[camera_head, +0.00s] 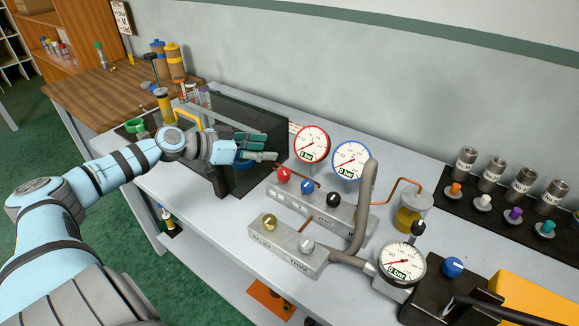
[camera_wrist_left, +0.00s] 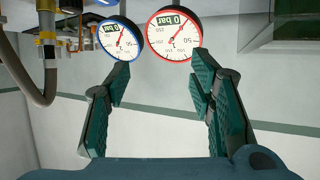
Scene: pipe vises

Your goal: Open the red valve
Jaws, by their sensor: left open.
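The red valve is a small red knob (camera_head: 284,175) on the rear grey valve block (camera_head: 318,208) on the bench, below the red-rimmed gauge (camera_head: 311,145). My left gripper (camera_head: 264,148) is open, with nothing seen between its fingers. It is to the left of and slightly above the red knob in the head view, apart from it. In the left wrist view the open fingers (camera_wrist_left: 160,75) point at the red-rimmed gauge (camera_wrist_left: 174,36) and blue-rimmed gauge (camera_wrist_left: 119,38), seen upside down. The red knob cannot be made out there. My right gripper is not in view.
A blue knob (camera_head: 307,187) and a black knob (camera_head: 333,199) sit beside the red one. The front block has a yellow knob (camera_head: 269,221) and a grey knob (camera_head: 306,245). A thick grey pipe (camera_head: 364,207) rises at the right. A dark box (camera_head: 228,186) stands beneath my left gripper.

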